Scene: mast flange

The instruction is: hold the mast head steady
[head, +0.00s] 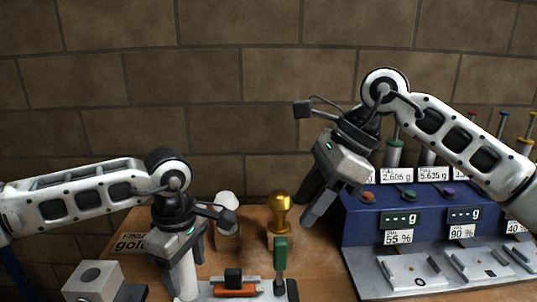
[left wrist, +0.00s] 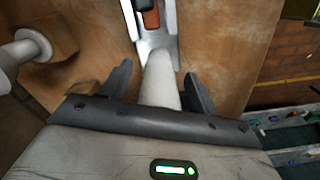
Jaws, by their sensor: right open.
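No part in view is plainly a mast head. A pale, rounded post (left wrist: 160,80) stands between the fingers of my left gripper (left wrist: 158,88) in the left wrist view, with gaps visible on both sides. The same pale post (head: 186,276) shows below the left gripper (head: 181,262) in the head view. The left gripper is open around it; its lower end is cut off in the head view. My right gripper (head: 317,196) is open and empty, tilted above the bench left of the blue console (head: 362,225).
Near the left gripper are a pale block with a hole (head: 92,281), a white knob (head: 226,202), a brass knob (head: 280,213), a green handle (head: 281,252) and an orange-and-black tool (head: 236,290). The blue console with displays fills the right. A block wall (head: 230,80) stands behind.

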